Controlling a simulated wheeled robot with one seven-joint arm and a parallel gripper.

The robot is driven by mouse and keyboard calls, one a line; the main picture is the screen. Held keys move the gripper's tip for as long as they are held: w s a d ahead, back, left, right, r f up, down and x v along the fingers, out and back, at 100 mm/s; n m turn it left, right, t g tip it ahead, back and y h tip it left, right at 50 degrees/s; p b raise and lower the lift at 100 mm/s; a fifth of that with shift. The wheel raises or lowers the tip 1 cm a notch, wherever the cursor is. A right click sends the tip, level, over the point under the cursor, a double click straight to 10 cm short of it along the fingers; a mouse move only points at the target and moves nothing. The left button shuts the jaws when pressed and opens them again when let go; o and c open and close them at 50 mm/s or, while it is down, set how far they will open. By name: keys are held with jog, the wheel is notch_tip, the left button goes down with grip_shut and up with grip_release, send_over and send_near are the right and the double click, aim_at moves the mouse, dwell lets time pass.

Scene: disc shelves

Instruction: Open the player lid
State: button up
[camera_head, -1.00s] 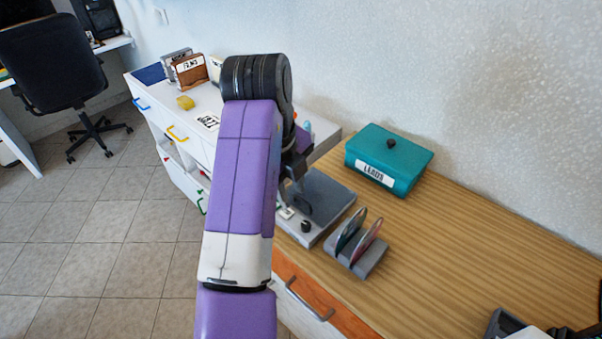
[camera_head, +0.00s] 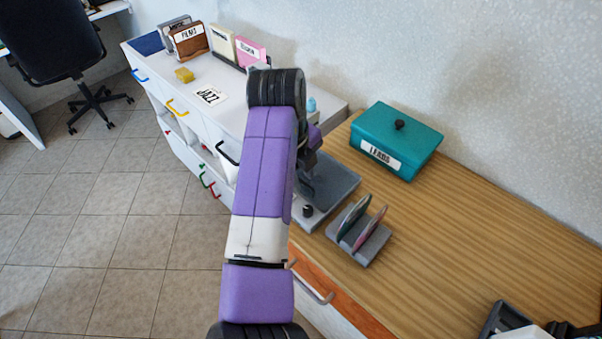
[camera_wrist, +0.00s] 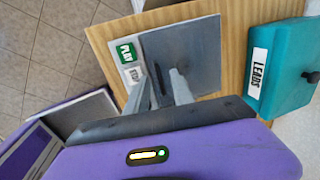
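The player (camera_head: 340,185) is a grey flat device with a darker lid, partly hidden behind my arm in the head view. In the wrist view its dark grey lid (camera_wrist: 200,50) lies flat on the lighter body, beside a green PLAY label (camera_wrist: 126,51) and a STOP label (camera_wrist: 133,75). My gripper (camera_wrist: 160,82) is over the lid's near left part, its two fingers apart. A thin dark bar (camera_wrist: 158,76) shows between the fingers, perhaps the lid's handle. I cannot tell whether the fingers touch it. The head view mostly hides my gripper.
A teal LEADS box (camera_head: 397,140) stands behind and right of the player. A grey rack (camera_head: 357,243) with two discs is in front of it. White drawers (camera_head: 215,125) with file holders and a JAZZ card stand at left.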

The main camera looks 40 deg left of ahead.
jog(key=shift+c, duration=0.4)
grip_shut()
dwell(1.1)
